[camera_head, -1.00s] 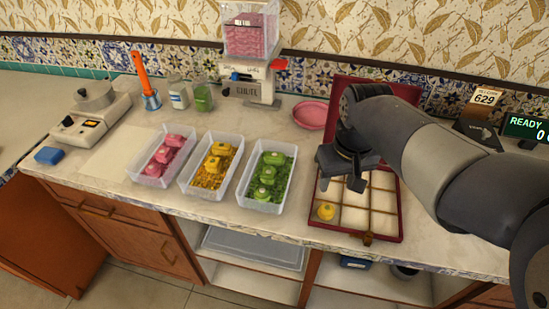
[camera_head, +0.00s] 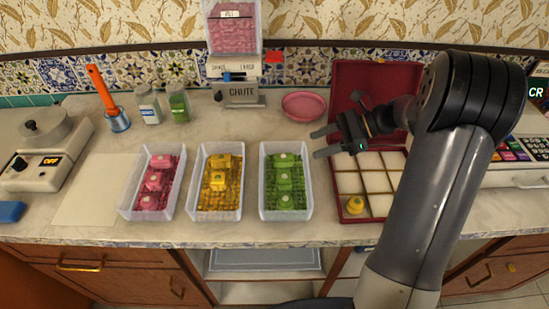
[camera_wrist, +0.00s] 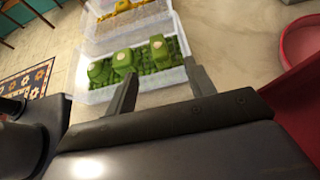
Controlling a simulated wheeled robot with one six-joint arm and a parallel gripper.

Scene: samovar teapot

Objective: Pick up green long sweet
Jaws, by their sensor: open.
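The green sweets lie in a clear bin (camera_head: 262,205) on green filling, in a row from back to front: a back sweet (camera_head: 286,160), a middle sweet (camera_head: 284,180) and a front sweet (camera_head: 285,201). The middle one looks blocky, but I cannot tell surely which is the long one. My gripper (camera_head: 320,142) is open and empty, to the right of and above the bin's back end, fingers pointing left. In the wrist view the green bin (camera_wrist: 95,96) and its sweets lie beyond the open fingers (camera_wrist: 161,72).
Bins of pink sweets (camera_head: 128,207) and yellow sweets (camera_head: 203,205) stand left of the green one. An open red box (camera_head: 375,85) with compartments stands to the right, holding a yellow sweet (camera_head: 355,204). A pink dish (camera_head: 304,106) and a chute machine (camera_head: 240,92) stand behind.

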